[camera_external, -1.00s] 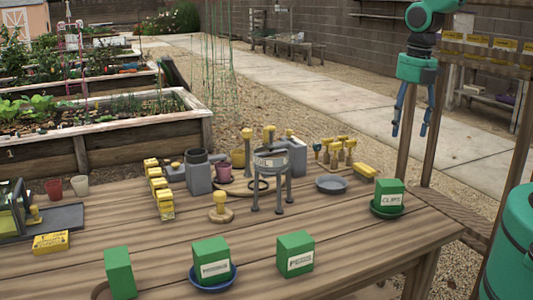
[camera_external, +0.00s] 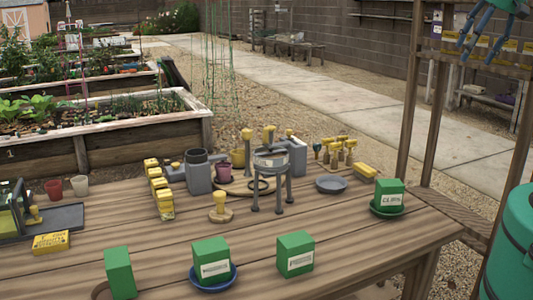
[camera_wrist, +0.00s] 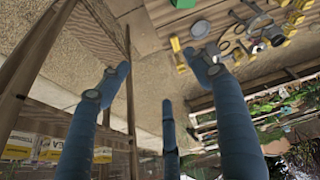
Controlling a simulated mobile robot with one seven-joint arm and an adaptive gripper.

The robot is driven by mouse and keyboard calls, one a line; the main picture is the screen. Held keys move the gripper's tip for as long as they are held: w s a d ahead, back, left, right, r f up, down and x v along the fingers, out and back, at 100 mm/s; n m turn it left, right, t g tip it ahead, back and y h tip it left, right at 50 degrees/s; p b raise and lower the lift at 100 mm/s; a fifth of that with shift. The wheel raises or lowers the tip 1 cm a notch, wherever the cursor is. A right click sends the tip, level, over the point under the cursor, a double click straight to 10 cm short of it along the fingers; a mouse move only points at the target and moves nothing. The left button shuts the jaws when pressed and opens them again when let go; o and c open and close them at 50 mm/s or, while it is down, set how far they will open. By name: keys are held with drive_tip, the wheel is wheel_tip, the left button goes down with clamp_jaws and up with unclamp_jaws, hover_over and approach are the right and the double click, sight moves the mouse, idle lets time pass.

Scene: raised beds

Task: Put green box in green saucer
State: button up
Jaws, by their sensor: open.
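A green box (camera_external: 389,190) with a white label sits upright in the green saucer (camera_external: 374,211) at the right end of the wooden table. A green patch (camera_wrist: 183,3) at the top edge of the wrist view is probably this box, mostly cut off. Other green boxes stand along the front: one at the left (camera_external: 119,272), one (camera_external: 211,258) in a blue saucer (camera_external: 233,281), and one on the bare wood (camera_external: 295,253). My gripper (camera_external: 478,45) is open and empty, high at the upper right, well away from the boxes. Its spread fingers (camera_wrist: 156,85) fill the wrist view.
A grey dish (camera_external: 331,184) and a yellow block (camera_external: 364,172) stand near the green saucer. A grey tripod stand (camera_external: 270,178) is mid-table. Wooden shelf posts (camera_external: 410,110) rise behind the table's right end. A green barrel (camera_external: 510,255) is at lower right.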

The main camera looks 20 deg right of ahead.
drive_tip(key=s+r+m, duration=0.1)
drive_tip(key=m, duration=0.1)
drive_tip(key=s+d+r+m, duration=0.1)
drive_tip(key=s+m, duration=0.1)
drive_tip(key=shift+d+t, duration=0.2)
drive_tip(key=shift+t, duration=0.1)
